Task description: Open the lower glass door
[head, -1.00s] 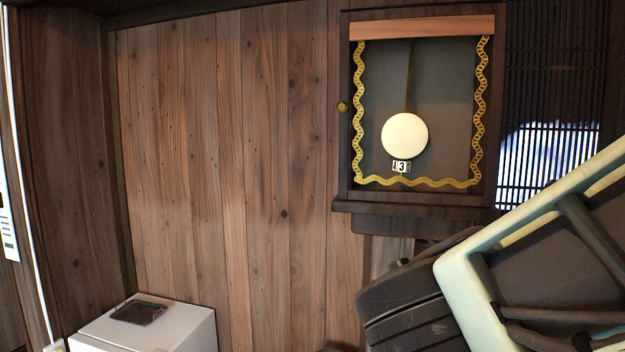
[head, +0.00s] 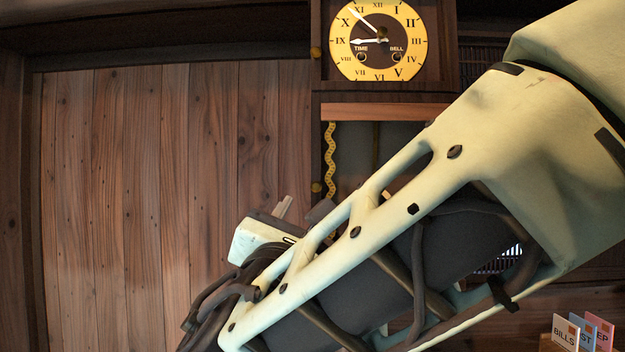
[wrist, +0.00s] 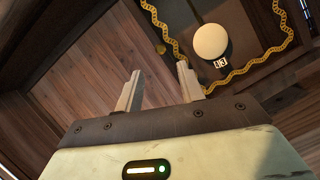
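The lower glass door (head: 350,148) of the wall clock has gold wavy trim and a wood strip at its top. It looks shut. Its small brass knob (head: 317,188) is on the left edge and also shows in the wrist view (wrist: 161,49). My arm covers most of the door in the head view. The pendulum disc (wrist: 212,41) shows behind the glass in the wrist view. My gripper (wrist: 158,70) is open and empty, its fingers pointing up toward the door's left edge. The knob appears beyond the fingertips, between them in the picture; they look apart from it.
The round clock face (head: 378,40) is above the lower door, with another brass knob (head: 316,53) at its left. A plank wall (head: 150,200) fills the left, with free room before it. A rack of labelled cards (head: 575,333) is at the lower right.

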